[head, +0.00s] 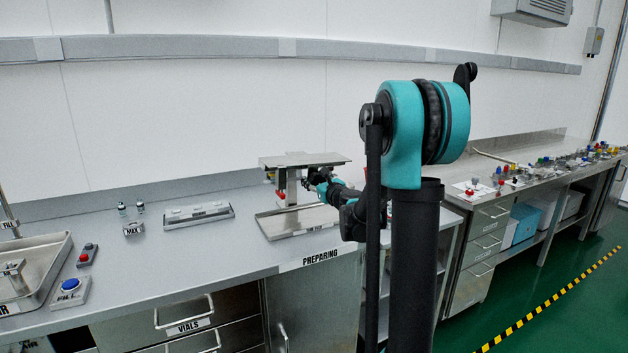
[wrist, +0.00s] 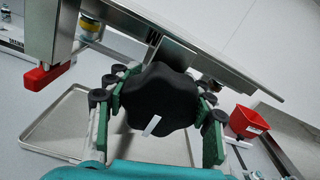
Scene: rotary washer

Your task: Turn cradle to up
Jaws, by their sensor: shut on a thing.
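The rotary washer stands on the bench in the head view, with a flat metal plate (head: 300,159) on top and an upright post (head: 291,190) below. My gripper (head: 318,181) is at its right side, under the plate. In the wrist view a lobed black knob (wrist: 160,97) with a white line mark fills the middle. My gripper (wrist: 158,84) is shut on this knob, with green-and-grey fingers on both sides of it. The mark lies low on the knob, slightly slanted. I cannot tell clearly which part is the cradle; the knob's shaft is hidden.
A shallow metal tray (head: 275,232) lies under the washer. A red part (wrist: 45,76) shows at left and a red container (wrist: 247,122) at right. A rack (head: 197,215), small vials (head: 140,207) and a blue button box (head: 70,288) are further left on the bench.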

